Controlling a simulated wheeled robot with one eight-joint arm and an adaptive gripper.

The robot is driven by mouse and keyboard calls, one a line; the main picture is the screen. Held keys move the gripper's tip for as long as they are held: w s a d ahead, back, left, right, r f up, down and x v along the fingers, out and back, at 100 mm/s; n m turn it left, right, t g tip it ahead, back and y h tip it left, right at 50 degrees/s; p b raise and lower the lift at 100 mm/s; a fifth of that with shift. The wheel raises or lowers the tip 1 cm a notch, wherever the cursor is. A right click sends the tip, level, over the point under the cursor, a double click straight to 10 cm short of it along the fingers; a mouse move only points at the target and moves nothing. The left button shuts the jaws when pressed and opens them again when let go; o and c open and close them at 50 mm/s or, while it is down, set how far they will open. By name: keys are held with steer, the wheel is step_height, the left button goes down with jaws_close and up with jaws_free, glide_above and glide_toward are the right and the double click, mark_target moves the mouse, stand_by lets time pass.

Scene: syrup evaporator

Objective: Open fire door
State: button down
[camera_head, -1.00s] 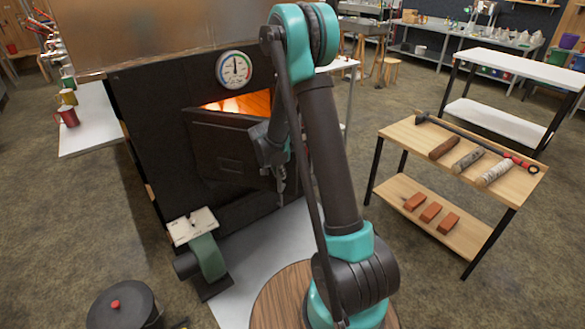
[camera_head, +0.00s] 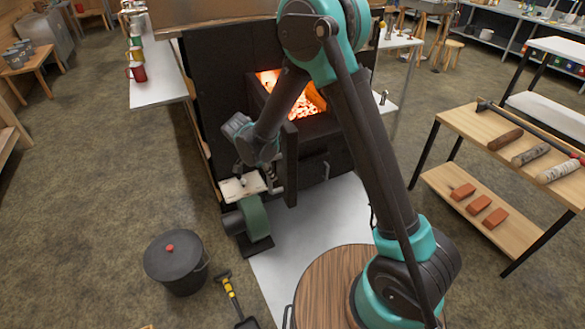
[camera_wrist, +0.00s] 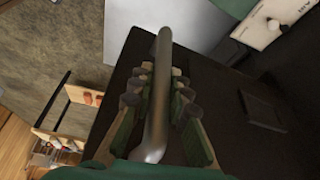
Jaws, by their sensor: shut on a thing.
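The black fire door (camera_head: 291,165) stands swung wide out from the firebox in the head view, seen nearly edge-on. The firebox opening (camera_head: 308,106) is uncovered and shows glowing orange embers. My gripper (camera_wrist: 155,100) is shut around the grey metal bar handle (camera_wrist: 161,75) in the wrist view, its finger pads on both sides of the bar. The dark door panel (camera_wrist: 250,130) lies behind the handle there. In the head view my wrist is left of the door, and the fingertips are hard to make out.
A blower with a white control plate (camera_head: 243,188) stands close below my gripper. A wooden cart (camera_head: 470,125) with logs and bricks stands right.

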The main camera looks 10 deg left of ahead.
steer(key=s+a, duration=0.2)
steer(key=a, duration=0.4)
steer(key=shift+a, duration=0.25)
steer(key=shift+s+f, duration=0.1)
steer(key=shift+s, duration=0.05)
steer(key=c, duration=1.4)
jaws_free()
steer(key=shift+c, duration=0.2)
steer(key=v, duration=1.2)
